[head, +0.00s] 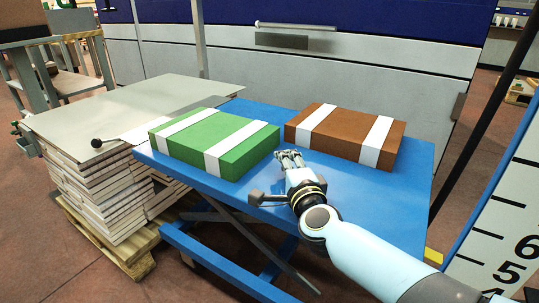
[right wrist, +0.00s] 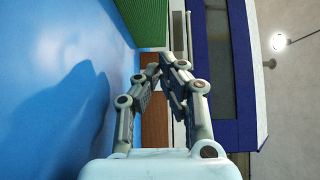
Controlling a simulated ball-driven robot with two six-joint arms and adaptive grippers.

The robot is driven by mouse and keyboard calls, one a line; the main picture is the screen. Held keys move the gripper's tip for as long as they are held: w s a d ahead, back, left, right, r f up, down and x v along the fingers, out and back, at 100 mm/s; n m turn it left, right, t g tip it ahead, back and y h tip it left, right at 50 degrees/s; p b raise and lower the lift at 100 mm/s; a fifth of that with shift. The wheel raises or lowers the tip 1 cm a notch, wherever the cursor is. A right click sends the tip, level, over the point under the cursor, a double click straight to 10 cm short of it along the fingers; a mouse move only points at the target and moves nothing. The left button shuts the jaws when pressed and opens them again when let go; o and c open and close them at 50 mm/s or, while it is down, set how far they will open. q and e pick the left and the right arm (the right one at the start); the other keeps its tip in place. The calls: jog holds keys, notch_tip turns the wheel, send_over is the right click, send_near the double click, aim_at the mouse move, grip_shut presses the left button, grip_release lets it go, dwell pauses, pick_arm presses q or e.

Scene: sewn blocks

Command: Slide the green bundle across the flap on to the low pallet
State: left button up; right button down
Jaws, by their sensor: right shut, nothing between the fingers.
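The green bundle (head: 215,142), with two white bands, lies on the blue lift table (head: 408,205) at its left end. Its green side also shows at the top of the right wrist view (right wrist: 110,18). The flap (head: 148,130), a pale plate, lies between the table's left edge and the grey-topped stack. The low pallet (head: 135,255) is wooden and stands on the floor under that stack. My right gripper (head: 290,156) is shut and empty, just right of the green bundle's near right corner; whether it touches cannot be told. My left gripper is not in view.
A brown bundle (head: 345,134) with white bands lies on the table to the right, close behind my right gripper. A black knob (head: 97,143) on a rod sits by the stack's top sheet (head: 140,95). A large grey and blue machine (head: 350,75) stands behind the table.

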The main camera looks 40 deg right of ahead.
aim_at(265, 142)
jog(key=w, duration=0.2)
jog(key=w+b, duration=0.1)
jog(key=shift+w+a+f, duration=0.15)
jog(key=shift+w+a, duration=0.15)
jog(key=shift+w, duration=0.1)
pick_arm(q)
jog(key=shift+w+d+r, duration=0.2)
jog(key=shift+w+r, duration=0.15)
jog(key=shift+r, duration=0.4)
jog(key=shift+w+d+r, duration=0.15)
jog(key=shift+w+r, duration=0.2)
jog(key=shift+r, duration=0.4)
pick_arm(e)
jog(key=shift+w+a, duration=0.25)
jog(key=shift+w, duration=0.25)
